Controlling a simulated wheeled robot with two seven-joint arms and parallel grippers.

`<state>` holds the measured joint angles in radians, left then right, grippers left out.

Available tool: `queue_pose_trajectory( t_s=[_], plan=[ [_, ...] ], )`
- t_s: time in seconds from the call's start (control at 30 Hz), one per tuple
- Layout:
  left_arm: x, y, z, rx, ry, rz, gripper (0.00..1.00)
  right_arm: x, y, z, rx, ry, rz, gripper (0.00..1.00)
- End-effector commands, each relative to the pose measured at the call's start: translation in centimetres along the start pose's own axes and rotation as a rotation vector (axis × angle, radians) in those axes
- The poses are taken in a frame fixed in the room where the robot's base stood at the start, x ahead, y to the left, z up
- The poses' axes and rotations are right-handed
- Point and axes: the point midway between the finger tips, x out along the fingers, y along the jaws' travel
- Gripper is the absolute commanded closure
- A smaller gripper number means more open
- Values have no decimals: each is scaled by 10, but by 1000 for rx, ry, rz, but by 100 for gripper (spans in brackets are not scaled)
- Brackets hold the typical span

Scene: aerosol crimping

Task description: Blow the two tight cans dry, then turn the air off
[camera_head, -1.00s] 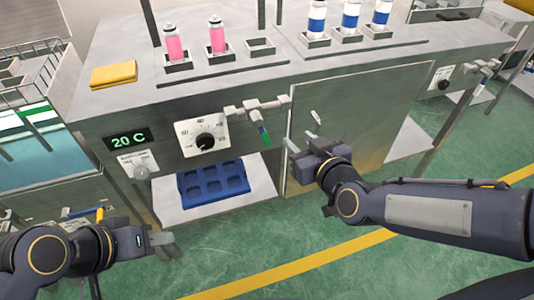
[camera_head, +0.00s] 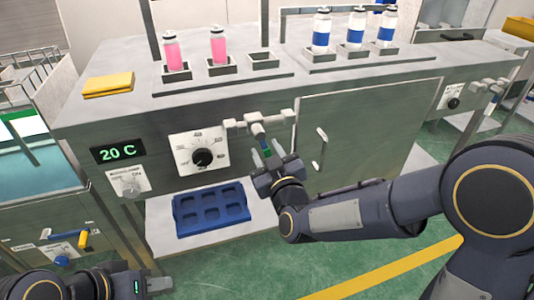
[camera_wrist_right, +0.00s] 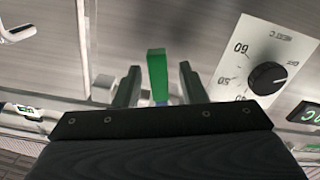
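Two pink cans (camera_head: 171,52) (camera_head: 218,47) stand upright in sockets of the left rack on the bench top. Several white cans with blue bands (camera_head: 321,30) stand upright in the right rack. I cannot tell which cans are tight. A pipe valve (camera_head: 256,125) with a green handle is on the bench front. My right gripper (camera_head: 277,168) is just below it; in the wrist view the green handle (camera_wrist_right: 156,75) stands between the open fingers (camera_wrist_right: 160,85) with gaps on both sides. My left gripper (camera_head: 155,284) is low at the bottom left, partly cut off.
A dial (camera_head: 203,157) and a "20 C" display (camera_head: 117,152) are left of the valve. A cabinet door (camera_head: 375,130) is right of it. A blue tray (camera_head: 211,209) lies on the lower shelf. A yellow cloth (camera_head: 108,80) lies on the bench. Another valve (camera_head: 490,87) is far right.

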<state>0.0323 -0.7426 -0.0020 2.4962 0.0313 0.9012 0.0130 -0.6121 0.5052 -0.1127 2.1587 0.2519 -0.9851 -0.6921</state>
Motion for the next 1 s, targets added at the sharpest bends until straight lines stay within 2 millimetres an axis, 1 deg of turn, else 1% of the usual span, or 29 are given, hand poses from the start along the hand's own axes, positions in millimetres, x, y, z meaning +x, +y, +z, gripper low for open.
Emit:
queue_pose_trajectory(
  t_s=[0.27,0.37,0.5,0.57,0.8,0.87,1.0],
  plan=[
    [0,0,0,0,0,0,64,2,0,0,0,0,0,63],
    [0,0,0,0,0,0,64,2,0,0,1,0,0,74],
    [0,0,0,0,0,0,64,2,0,0,1,0,0,93],
    [0,0,0,0,0,0,64,2,0,0,1,0,0,100],
    [1,0,1,0,0,0,64,2,0,0,4,0,0,100],
    [6,-2,3,0,0,0,64,2,-2,2,28,1,0,100],
    [22,-10,11,0,0,0,64,2,-12,4,170,4,0,100]
  ],
)
